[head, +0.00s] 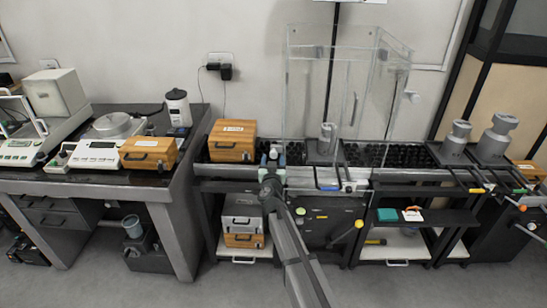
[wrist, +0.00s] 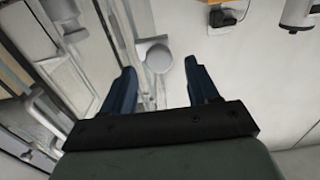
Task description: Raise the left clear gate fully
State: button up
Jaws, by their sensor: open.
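A tall clear enclosure (head: 335,60) stands on the dark bench in the head view, and its left clear gate (head: 296,95) is the see-through side nearest my arm. The gate's lower part is hard to make out near my gripper, and I cannot tell its exact height. In the wrist view a round pale knob (wrist: 158,57) on a short stem sits beside the clear panels. My gripper (head: 272,156) is open at the enclosure's lower left. In the wrist view its two blue fingers (wrist: 160,73) lie either side of the knob's line, with the knob appearing beyond the tips.
A wooden box (head: 232,141) sits just left of my gripper. A grey weight (head: 327,137) stands within the enclosure's outline. A knob (head: 411,96) juts from the enclosure's right side. Two larger grey weights stand farther right. A wall outlet (head: 220,62) with plugs is behind.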

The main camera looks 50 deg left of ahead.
jog(key=shift+x, duration=1.5)
jog(key=shift+c, duration=0.3)
grip_shut()
